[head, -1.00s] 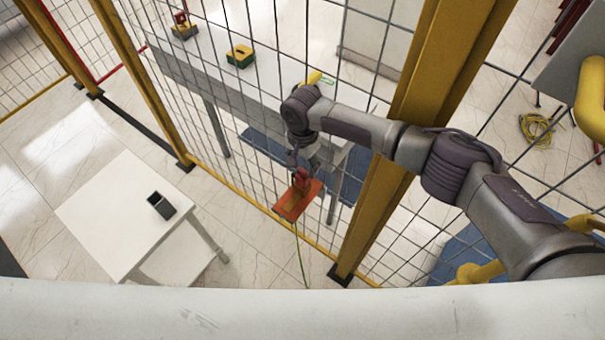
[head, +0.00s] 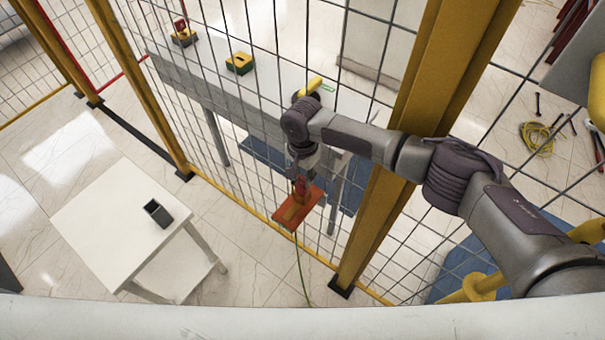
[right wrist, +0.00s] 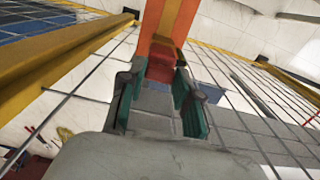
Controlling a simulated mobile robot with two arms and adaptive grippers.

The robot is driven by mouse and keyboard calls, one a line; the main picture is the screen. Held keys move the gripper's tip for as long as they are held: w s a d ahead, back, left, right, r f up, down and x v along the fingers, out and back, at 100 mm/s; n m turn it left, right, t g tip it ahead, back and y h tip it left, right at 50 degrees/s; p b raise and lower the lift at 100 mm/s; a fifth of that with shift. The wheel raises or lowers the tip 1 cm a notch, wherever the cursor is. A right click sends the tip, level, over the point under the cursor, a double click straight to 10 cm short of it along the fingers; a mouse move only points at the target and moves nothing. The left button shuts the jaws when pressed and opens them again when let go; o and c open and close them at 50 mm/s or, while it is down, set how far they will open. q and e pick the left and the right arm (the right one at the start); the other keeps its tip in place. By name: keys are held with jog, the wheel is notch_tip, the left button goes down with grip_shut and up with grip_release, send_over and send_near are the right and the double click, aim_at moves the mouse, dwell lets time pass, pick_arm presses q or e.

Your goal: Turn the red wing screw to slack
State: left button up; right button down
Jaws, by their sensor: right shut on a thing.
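My right gripper (head: 301,172) points down near the wire fence. It is shut on the red block of an orange plate (head: 287,213), which hangs in the air with a thin green cable trailing below. In the right wrist view, my green-padded fingers (right wrist: 159,86) stand on both sides of the red block (right wrist: 162,60), with the orange plate (right wrist: 172,18) beyond. I cannot tell a red wing screw for certain. A small yellow-and-black device with a red upper part (head: 181,27) stands far off on the back table. My left gripper is out of view.
A fence with yellow posts (head: 425,110) stands close. A white table (head: 105,225) at left bears a dark open box (head: 158,213).

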jog(key=shift+n, duration=0.3)
jog(key=n+p, duration=0.1)
jog(key=n, duration=0.3)
jog(key=n+p, duration=0.1)
jog(key=n, duration=0.4)
jog(key=shift+n, duration=0.4)
jog(key=n, duration=0.5)
jog(key=shift+n+p, duration=0.3)
jog(key=shift+n, duration=2.1)
jog(key=c, duration=0.8)
grip_release()
